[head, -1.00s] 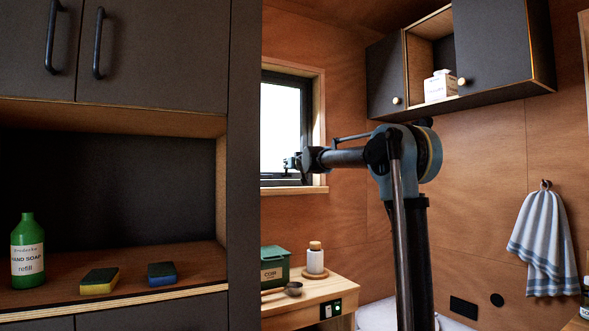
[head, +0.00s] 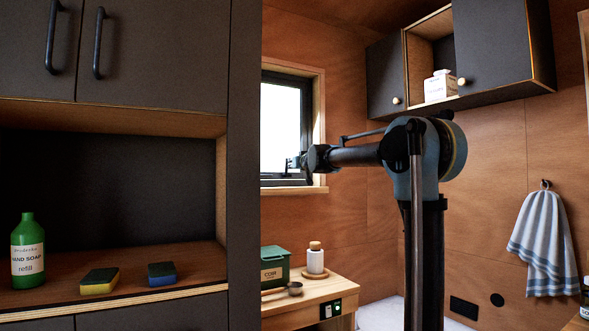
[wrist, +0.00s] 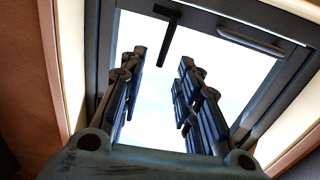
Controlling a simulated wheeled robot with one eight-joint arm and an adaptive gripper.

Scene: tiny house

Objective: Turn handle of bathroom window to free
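The bathroom window (head: 280,122) has a dark frame in a light wooden surround, with a bright pane. In the wrist view, a black window handle (wrist: 169,37) sits on the dark frame (wrist: 205,22), its lever pointing down across the pane. A grey bar (wrist: 252,42) lies along the frame to its right. My gripper (wrist: 163,57) is open, with its fingers apart and pointing toward the handle. The lever's lower end appears between the fingertips in the picture; I cannot tell whether they touch. In the head view my gripper (head: 294,163) is small at the window's lower part.
A wooden counter (head: 330,296) below holds a green box (head: 275,268), a white bottle (head: 315,258) and a dark scoop (head: 293,289). An open-fronted wall cabinet (head: 492,45) hangs right of the window. A tall dark cupboard (head: 244,200) stands at the left.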

